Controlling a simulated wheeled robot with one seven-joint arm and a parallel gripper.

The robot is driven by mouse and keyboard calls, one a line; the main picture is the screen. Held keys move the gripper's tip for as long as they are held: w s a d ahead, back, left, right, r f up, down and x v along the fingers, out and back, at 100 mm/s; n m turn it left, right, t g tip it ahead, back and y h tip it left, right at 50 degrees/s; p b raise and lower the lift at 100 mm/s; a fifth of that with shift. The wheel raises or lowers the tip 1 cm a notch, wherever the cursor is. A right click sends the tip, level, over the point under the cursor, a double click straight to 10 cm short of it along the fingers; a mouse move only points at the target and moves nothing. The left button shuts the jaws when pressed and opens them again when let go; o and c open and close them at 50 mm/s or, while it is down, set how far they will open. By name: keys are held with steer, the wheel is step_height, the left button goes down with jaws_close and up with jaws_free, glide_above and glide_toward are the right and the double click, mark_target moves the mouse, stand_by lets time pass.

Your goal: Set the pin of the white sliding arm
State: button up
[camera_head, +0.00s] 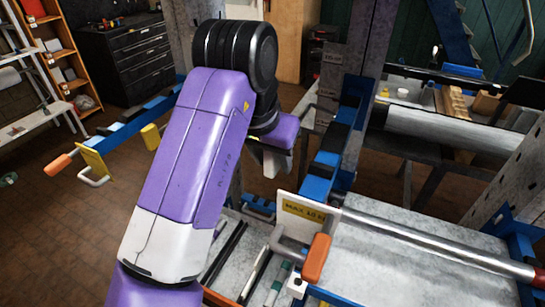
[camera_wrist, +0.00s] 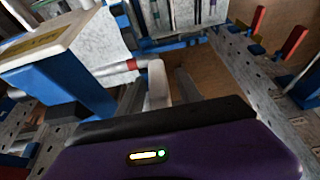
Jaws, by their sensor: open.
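The white plate (camera_head: 302,212) with a yellow "MAX 10 KG" label hangs at lower centre in the head view, on blue upright framework. A grey bent handle (camera_head: 285,242) and an orange grip (camera_head: 317,258) sit at its front. My gripper (camera_head: 270,160) is behind and above it, mostly hidden by my purple arm. In the wrist view my gripper (camera_wrist: 172,84) is open, with a pale finger and a dark finger. A labelled white plate (camera_wrist: 45,42) on a blue block is left of them. A short bar with a red band (camera_wrist: 130,65) reaches close to the pale finger; I cannot tell contact.
A long steel bar (camera_head: 430,240) with a red end crosses the lower right. A blue arm with an orange tip and yellow plate (camera_head: 93,163) extends left. A steel upright (camera_head: 350,65) stands right of my arm. Floor is open at left.

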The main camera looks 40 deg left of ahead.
steer(key=b+v, duration=0.1)
steer(key=v, duration=0.6)
steer(key=shift+s+r, duration=0.2)
steer(key=shift+r, duration=0.15)
